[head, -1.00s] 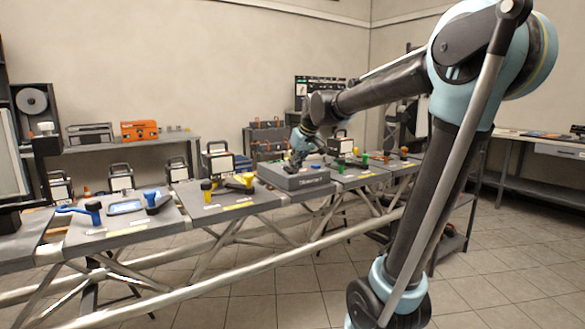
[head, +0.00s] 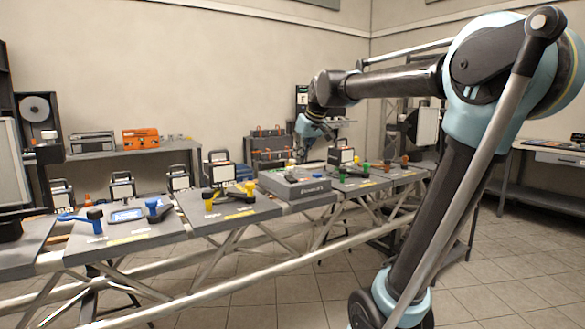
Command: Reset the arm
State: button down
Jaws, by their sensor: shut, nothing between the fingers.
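My arm stands at the right in the head view and reaches left over the long truss table (head: 78,252). My gripper (head: 303,155) is small in this view. It hangs above the grey box-shaped block (head: 292,191) on the table, apart from it. I see nothing held in it. The fingertips are dark and hard to make out against the things behind.
Blue tools (head: 95,219), black and yellow tools (head: 212,197) and green and orange pieces lie on the table's panels. Several work lamps (head: 122,186) stand along its back. An orange case (head: 140,138) is on a rear bench. Tiled floor (head: 510,270) is clear at right.

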jog(key=v, duration=0.5)
jog(key=s+d+f+m+g+h, duration=0.1)
jog(key=s+d+f+m, duration=0.1)
jog(key=s+d+f, duration=0.3)
jog(key=s+d+f+m+g+h, duration=0.1)
jog(key=s+d+f, duration=0.5)
jog(key=s+f, duration=0.7)
jog(key=s+d+f+m+g+h, duration=0.1)
jog(key=s+d+f+m, duration=0.2)
jog(key=f, duration=1.4)
jog(key=s+d, duration=0.3)
jog(key=s, duration=0.3)
jog(key=shift+m, duration=0.3)
jog(key=shift+d+f, duration=0.15)
jog(key=shift+w+f, duration=0.2)
jog(key=shift+w, duration=0.25)
